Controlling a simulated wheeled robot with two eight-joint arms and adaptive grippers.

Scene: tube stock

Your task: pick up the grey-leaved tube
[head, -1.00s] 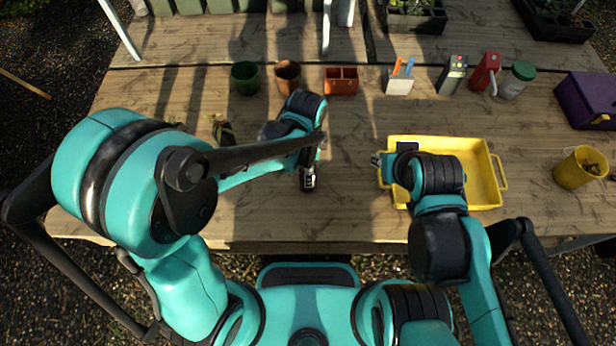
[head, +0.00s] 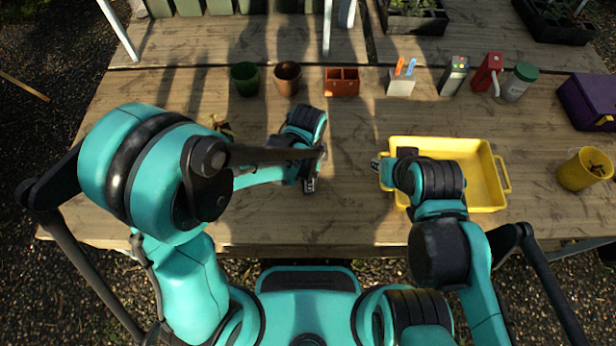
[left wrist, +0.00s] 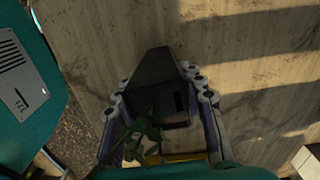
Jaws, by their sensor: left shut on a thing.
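In the left wrist view a dark, tapered tube (left wrist: 155,68) sits between the two fingers of my left gripper (left wrist: 160,112), which is shut on it. Dull green leaves (left wrist: 146,138) show at its near end, in shade; I cannot tell whether they are the grey ones. In the head view my left gripper (head: 310,184) is over the middle of the table, and my arm hides the tube. My right gripper (head: 381,166) is at the left edge of the yellow tray (head: 486,150); its jaw opening is too small to judge. A small plant (head: 221,127) is partly hidden behind my left arm.
A green pot (head: 245,79), a brown pot (head: 287,79) and an orange-red container (head: 341,82) stand at the back. A tool holder (head: 401,86), bottles, a purple box (head: 588,101) and a yellow bucket (head: 583,169) stand to the right. The table between left gripper and tray is clear.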

